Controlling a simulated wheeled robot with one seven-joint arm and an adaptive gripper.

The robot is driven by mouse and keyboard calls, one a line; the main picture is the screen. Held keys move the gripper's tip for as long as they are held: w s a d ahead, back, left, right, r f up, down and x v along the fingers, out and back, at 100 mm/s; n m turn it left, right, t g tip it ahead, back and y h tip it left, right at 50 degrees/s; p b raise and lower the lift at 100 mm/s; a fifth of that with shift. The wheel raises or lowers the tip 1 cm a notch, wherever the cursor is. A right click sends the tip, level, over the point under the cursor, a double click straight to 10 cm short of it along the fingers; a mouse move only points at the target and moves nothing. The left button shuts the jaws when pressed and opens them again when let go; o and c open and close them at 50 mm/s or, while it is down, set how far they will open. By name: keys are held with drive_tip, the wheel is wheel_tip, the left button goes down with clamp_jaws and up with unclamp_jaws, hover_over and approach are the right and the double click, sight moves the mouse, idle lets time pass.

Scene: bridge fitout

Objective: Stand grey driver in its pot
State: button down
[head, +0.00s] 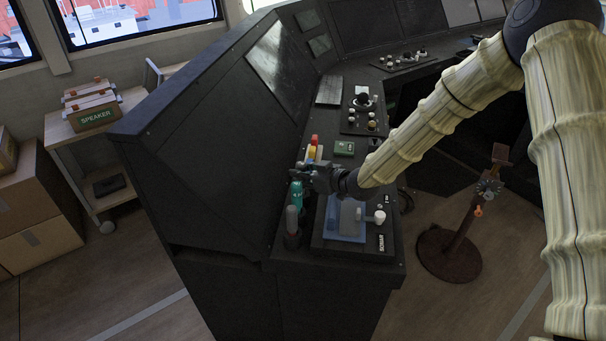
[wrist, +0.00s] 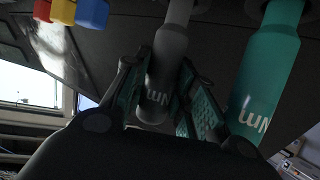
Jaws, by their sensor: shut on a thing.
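The grey driver (wrist: 169,58) shows in the wrist view between the two fingers of my gripper (wrist: 162,85), which is shut on its handle. In the head view my gripper (head: 308,176) is over the near end of the console, and the grey driver cannot be made out clearly there. A teal driver (wrist: 264,75) is just right of the gripper in the wrist view and also shows below the fingers in the head view (head: 296,194).
A blue tray (head: 333,222) and a white-knobbed lever (head: 379,216) are right of the pot. Red and yellow blocks (head: 313,147) lie behind the gripper. The sloping console panel (head: 215,125) rises on the left. A brown stand (head: 455,240) is on the floor.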

drive_tip(key=c, duration=1.1)
unclamp_jaws()
drive_tip(key=shift+f, duration=0.1)
drive_tip(key=v, duration=1.2)
drive_tip(key=shift+d, duration=0.1)
